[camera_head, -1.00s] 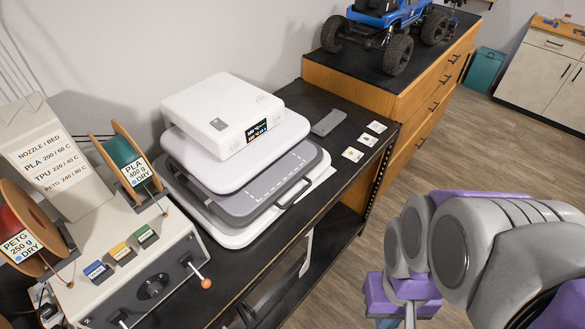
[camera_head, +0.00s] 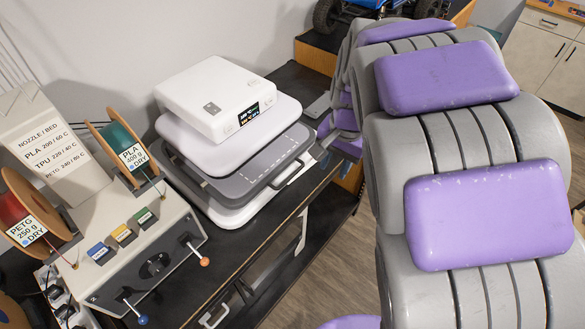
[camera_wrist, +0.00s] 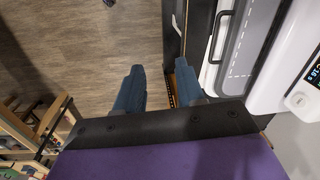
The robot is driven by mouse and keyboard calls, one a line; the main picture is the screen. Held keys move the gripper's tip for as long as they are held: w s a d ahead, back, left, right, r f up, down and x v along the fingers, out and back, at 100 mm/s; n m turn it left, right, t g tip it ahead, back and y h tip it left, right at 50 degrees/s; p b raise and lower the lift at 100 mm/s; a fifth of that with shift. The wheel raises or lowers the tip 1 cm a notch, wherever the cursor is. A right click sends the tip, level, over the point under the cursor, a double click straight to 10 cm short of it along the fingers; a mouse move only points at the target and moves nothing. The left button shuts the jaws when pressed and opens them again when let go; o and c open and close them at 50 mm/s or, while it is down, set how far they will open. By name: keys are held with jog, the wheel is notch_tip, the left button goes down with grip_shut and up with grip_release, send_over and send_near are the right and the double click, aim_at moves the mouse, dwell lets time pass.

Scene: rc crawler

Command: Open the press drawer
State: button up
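The white press (camera_head: 215,95) stands on the black bench, with a small display on its top unit. Its grey drawer (camera_head: 262,168) lies between the white upper plate and the white base, with a dark handle (camera_head: 290,174) on its right-front edge. In the wrist view the drawer (camera_wrist: 243,55) and its handle (camera_wrist: 215,38) are at the upper right. My gripper (camera_wrist: 158,70) shows two blue fingers spread apart with nothing between them. It is to the left of the handle and apart from it. In the head view my arm reaches to the press's right side, and the fingers are not clearly visible.
A filament machine (camera_head: 150,265) with spools and small levers stands left of the press. A blue RC truck (camera_head: 385,8) sits on the wooden cabinet behind. In the wrist view, open floor (camera_wrist: 85,50) lies left of the bench edge, and a wooden shelf (camera_wrist: 40,135) is at lower left.

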jog(key=m, duration=0.1)
send_near(290, 176)
jog(key=shift+t+y, duration=0.3)
jog(key=shift+y, duration=0.1)
notch_tip(290, 176, down, 8)
jog(key=shift+a+b, duration=0.2)
jog(key=shift+b, duration=0.35)
jog(key=shift+w, duration=0.1)
jog(key=shift+c, duration=0.4)
grip_shut()
